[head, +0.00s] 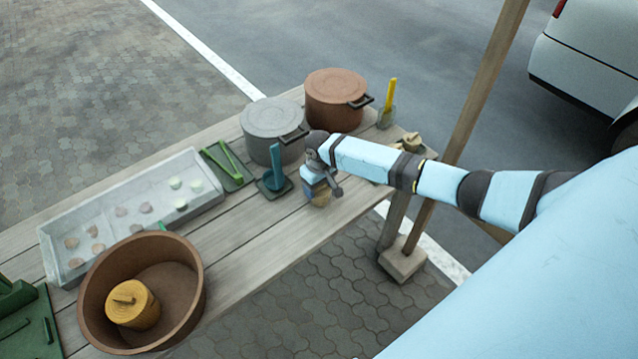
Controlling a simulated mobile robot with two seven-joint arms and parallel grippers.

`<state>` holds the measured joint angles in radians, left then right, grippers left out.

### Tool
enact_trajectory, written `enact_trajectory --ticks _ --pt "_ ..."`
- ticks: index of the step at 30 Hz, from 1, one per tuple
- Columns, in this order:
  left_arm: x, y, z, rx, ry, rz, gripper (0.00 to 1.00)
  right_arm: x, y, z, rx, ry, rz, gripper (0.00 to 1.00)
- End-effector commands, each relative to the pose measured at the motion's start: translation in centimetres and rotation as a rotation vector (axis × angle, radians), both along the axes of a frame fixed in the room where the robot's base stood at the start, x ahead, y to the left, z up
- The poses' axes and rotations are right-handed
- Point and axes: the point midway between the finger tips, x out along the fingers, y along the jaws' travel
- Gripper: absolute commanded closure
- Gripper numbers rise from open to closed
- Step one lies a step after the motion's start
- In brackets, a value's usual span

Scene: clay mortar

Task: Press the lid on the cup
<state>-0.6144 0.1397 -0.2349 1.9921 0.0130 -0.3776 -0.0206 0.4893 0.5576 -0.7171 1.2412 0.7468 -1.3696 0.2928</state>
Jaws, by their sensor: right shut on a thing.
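My right gripper (319,180) reaches in from the right over the table's right part and points down. My left gripper is not in view.
The wooden table (240,240) carries a grey pot (273,120), a copper pot (335,88), a blue holder (273,185) and a pale tray (110,213). A brown basin (195,300) holds a yellow lidded pot (133,308). A slanted wooden post (465,125) stands behind my right arm.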

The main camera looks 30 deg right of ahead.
Motion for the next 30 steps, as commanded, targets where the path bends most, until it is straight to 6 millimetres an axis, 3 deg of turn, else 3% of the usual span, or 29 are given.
enact_trajectory --ticks 30 --pt "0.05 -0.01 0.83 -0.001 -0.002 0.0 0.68 0.01 -0.07 -0.52 -0.001 0.0 0.0 0.56"
